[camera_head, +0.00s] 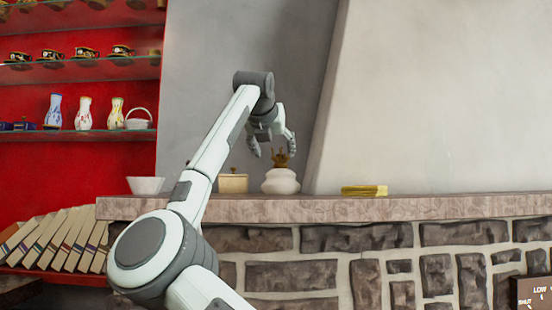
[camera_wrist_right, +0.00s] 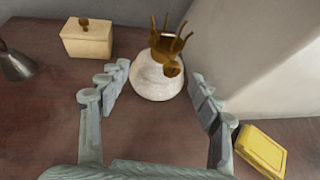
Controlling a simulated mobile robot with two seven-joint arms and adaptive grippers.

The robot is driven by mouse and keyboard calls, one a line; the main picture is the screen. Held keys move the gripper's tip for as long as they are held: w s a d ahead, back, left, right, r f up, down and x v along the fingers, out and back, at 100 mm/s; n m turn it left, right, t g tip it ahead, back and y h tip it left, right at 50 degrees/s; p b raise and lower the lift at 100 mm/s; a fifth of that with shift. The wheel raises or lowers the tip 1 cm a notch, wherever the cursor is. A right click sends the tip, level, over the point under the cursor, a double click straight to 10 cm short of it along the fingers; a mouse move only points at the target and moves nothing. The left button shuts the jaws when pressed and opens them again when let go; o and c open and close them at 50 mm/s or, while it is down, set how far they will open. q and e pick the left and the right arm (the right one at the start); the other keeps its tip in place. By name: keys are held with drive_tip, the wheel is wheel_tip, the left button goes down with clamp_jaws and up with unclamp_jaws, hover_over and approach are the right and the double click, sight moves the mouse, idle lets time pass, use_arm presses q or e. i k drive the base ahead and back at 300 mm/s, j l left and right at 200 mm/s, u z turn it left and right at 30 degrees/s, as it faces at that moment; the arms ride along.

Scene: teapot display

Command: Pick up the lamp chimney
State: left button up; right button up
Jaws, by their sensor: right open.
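A white, rounded lamp body (camera_head: 280,183) stands on the stone ledge, with a brown pronged holder (camera_head: 280,158) on top. In the right wrist view the white body (camera_wrist_right: 150,82) and the brown prongs (camera_wrist_right: 170,45) show between and just beyond my fingertips. I cannot make out a clear glass chimney on the prongs in either view. My right gripper (camera_head: 272,149) is open and empty, pointing down just above the lamp; its spread fingers also show in the wrist view (camera_wrist_right: 160,78). I see no contact. My left gripper is not in view.
A cream lidded box (camera_head: 233,184) and a white bowl (camera_head: 146,186) stand left of the lamp on the ledge (camera_head: 440,207). A yellow box (camera_head: 364,191) lies to the right. A pale sloping wall (camera_head: 430,100) rises close behind. Red shelves hold vases at left.

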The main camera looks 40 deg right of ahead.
sight(439, 170)
drive_tip(key=k+j, duration=0.2)
drive_tip(key=j, duration=0.2)
drive_tip(key=k+j, duration=0.45)
drive_tip(key=j, duration=0.3)
